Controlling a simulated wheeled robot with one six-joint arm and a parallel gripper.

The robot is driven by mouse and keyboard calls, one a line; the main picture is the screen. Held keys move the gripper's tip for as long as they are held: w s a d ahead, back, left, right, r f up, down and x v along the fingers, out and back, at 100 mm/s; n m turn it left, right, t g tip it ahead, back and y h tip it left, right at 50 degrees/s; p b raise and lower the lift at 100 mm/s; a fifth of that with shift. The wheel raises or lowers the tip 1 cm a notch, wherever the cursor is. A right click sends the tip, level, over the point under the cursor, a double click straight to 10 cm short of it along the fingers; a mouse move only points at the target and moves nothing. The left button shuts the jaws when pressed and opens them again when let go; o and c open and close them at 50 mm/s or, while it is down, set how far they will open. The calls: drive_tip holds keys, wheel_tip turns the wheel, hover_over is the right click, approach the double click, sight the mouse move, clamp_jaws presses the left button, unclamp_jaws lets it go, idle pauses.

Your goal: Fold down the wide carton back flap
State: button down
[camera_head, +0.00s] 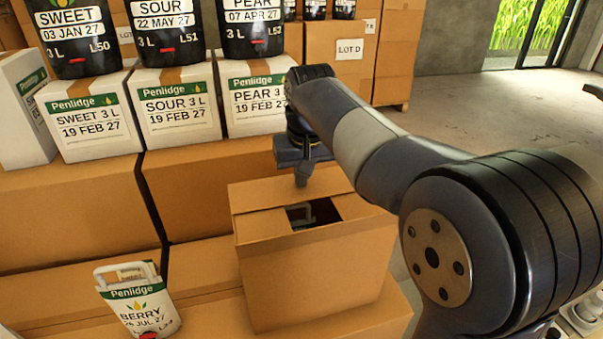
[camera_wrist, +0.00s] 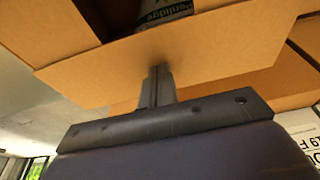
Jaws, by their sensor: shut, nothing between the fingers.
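The wide carton (camera_head: 310,281) stands upright on a larger box. Its top is partly covered by flaps, with a dark gap (camera_head: 325,206) in the middle. The wide back flap (camera_head: 255,194) lies along the far side, seemingly inclined; its exact angle is hard to tell. In the wrist view the flap (camera_wrist: 215,50) spans the picture, with the dark inside beyond it. A Penlidge pouch (camera_wrist: 163,10) shows inside. My gripper (camera_head: 302,183) is shut and empty, pointing down at the back flap. In the wrist view its fingertips (camera_wrist: 158,68) overlap the flap; contact is unclear.
White Penlidge cartons (camera_head: 178,108) with dark pouches on top stand behind on brown boxes. A berry pouch (camera_head: 140,300) stands at front left. A stacked LOT D box (camera_head: 340,45) is behind my arm. Open floor (camera_head: 465,105) lies to the right.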

wheel_tip(320, 180, up, 15)
drive_tip(key=p, duration=1.1)
drive_tip(key=shift+p, duration=0.3)
drive_tip(key=shift+f, duration=0.1)
